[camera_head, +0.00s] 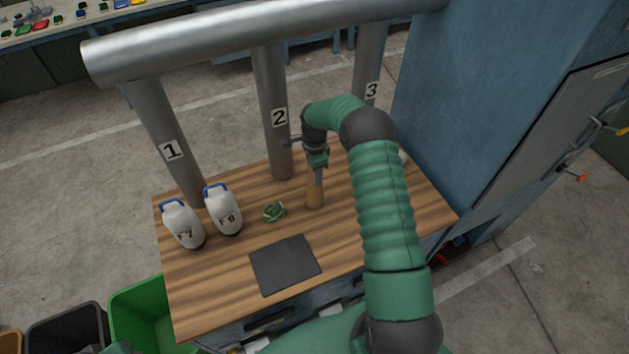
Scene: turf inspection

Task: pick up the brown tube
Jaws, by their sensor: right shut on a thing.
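The brown tube (315,195) stands about upright on the wooden table, just right of the middle, in the head view. It looks wider at the bottom. My right gripper (317,178) comes down from above and is shut on its upper part, and the fingers hide some of it. I cannot tell whether the tube's base touches the table.
A coiled green item (274,212) lies just left of the tube. Two white jugs with blue handles, one (182,225) and another (223,210), stand at the left. A dark flat pad (285,265) lies in front. Numbered metal pipes, including pipe 2 (272,110), rise behind. A blue cabinet (480,90) stands right.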

